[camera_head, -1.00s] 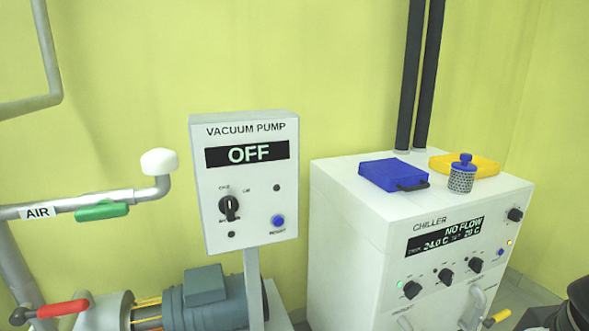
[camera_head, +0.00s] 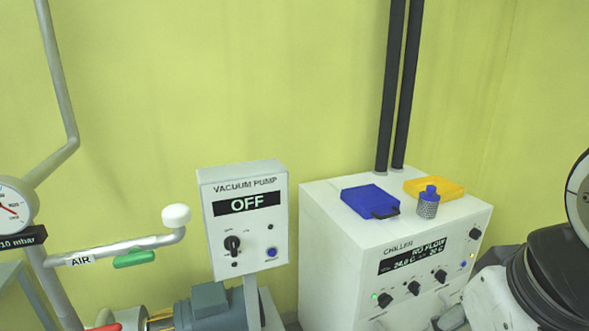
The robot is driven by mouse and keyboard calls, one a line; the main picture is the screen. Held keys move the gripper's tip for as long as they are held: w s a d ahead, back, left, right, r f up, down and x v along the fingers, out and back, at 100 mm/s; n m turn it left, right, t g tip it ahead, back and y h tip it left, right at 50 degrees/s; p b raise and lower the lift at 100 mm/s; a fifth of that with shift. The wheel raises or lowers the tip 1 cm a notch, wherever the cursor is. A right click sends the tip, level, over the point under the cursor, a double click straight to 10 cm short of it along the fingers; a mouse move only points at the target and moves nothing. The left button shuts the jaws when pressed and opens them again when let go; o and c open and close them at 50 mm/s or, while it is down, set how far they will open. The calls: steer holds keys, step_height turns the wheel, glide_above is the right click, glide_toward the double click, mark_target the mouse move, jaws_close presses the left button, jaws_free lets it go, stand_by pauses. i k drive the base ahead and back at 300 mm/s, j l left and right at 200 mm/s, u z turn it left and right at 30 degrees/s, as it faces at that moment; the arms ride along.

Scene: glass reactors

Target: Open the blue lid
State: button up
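The blue lid (camera_head: 368,201) lies flat on top of the white chiller (camera_head: 330,203), left of centre, and looks closed. It has a small dark handle (camera_head: 386,213) at its front right corner. My arm shows at the lower right edge of the head view, in white and black links. My gripper's fingers are not in view, so I cannot see whether they are open or shut. Nothing is touching the blue lid.
A yellow lid (camera_head: 436,187) and a mesh cylinder with a blue cap (camera_head: 428,203) stand right of the blue lid. Two dark pipes (camera_head: 391,90) rise behind. The vacuum pump panel (camera_head: 243,225) stands left, with the air pipe (camera_head: 125,247) beyond.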

mark_target(369, 201)
steer(key=i+j, duration=0.1)
steer(key=i, duration=0.5)
steer(key=i+j, duration=0.1)
steer(key=i, duration=0.5)
